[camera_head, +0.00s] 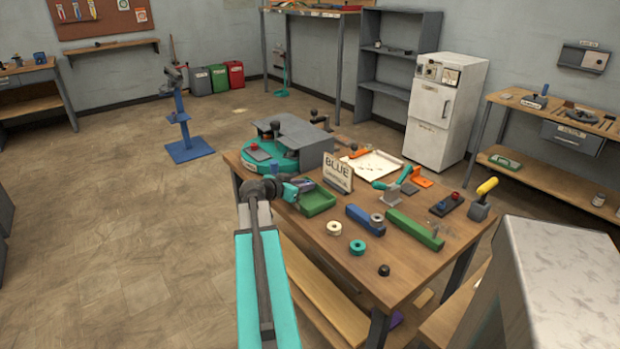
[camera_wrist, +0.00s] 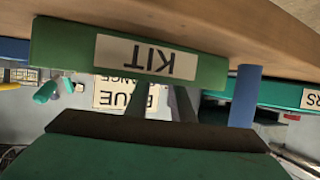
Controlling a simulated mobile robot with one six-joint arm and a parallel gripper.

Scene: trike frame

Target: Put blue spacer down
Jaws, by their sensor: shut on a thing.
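My gripper (camera_head: 290,190) is at the left end of the green kit tray (camera_head: 317,204), by the table's edge. In the upside-down wrist view, two grey fingers of my gripper (camera_wrist: 160,101) run close together behind the rim of the tray (camera_wrist: 70,50), whose wall is labelled KIT. The fingertips and the blue spacer between them are hidden there. A blue upright cylinder (camera_wrist: 245,95) shows just right of the tray in the wrist view; I cannot tell whether it touches anything.
A BLUE sign (camera_head: 338,172) stands behind the tray. A blue block (camera_head: 365,218), a green block (camera_head: 414,229), a cream ring (camera_head: 334,228) and a teal ring (camera_head: 357,247) lie to the right. A grey machine on a teal base (camera_head: 285,160) stands behind. Bare tabletop (camera_head: 400,280) shows in front.

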